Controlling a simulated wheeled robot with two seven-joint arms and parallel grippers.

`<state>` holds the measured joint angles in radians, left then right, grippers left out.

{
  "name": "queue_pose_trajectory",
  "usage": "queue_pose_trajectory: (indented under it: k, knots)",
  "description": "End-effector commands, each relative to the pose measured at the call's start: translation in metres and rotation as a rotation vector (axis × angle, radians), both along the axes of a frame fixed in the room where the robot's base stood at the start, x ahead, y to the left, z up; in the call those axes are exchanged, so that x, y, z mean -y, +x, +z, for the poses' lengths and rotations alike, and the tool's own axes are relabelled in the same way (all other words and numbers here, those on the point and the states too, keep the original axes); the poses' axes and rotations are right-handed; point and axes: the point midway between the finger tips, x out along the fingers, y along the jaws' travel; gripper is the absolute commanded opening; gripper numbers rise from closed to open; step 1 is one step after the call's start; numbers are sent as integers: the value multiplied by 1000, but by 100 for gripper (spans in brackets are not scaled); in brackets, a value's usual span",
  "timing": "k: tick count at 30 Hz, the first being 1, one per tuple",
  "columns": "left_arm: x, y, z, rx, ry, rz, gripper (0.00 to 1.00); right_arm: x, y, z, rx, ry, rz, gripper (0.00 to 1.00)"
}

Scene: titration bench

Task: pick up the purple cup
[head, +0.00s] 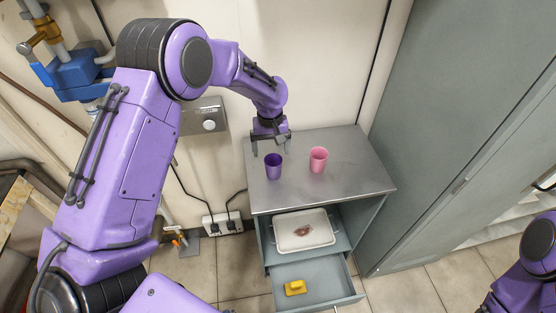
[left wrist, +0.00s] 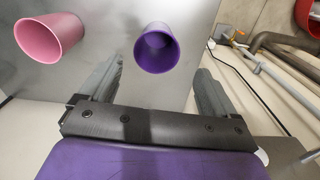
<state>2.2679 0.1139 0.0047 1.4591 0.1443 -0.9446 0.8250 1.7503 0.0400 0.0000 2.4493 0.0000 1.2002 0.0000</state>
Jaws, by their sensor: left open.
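The purple cup (head: 273,168) stands upright on the grey metal top of a small cabinet. My left gripper (head: 271,149) is open just above and behind the cup in the head view, with its fingers pointing down. Nothing is held. My right arm shows only in part at the lower right of the head view, and its gripper is out of sight.
A pink cup (head: 318,160) stands on the cabinet top (head: 350,180), right of the purple cup. Below, a white tray (head: 281,244) lies on a shelf and an open drawer (head: 330,289) holds a yellow object (head: 295,288). A tall grey cabinet (head: 450,120) bounds the right side.

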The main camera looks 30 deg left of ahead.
Motion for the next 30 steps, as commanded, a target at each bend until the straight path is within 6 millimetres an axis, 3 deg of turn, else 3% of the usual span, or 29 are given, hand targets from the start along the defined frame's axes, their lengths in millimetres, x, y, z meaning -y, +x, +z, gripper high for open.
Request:
queue_pose_trajectory:
  k: [15,22,23,28,30]
  knots:
    - [8,3,-78,-1,1,-8,90,0,0,30,-1,1,0,43]
    - [7,3,-83,2,0,-6,90,0,0,28,-1,1,0,43]
    - [7,3,-83,2,0,-6,87,0,0,28,-1,0,0,43]
    - [7,3,-82,1,0,-6,34,0,0,28,-1,0,0,43]
    - [7,3,-82,1,0,-6,33,0,0,28,-1,0,0,43]
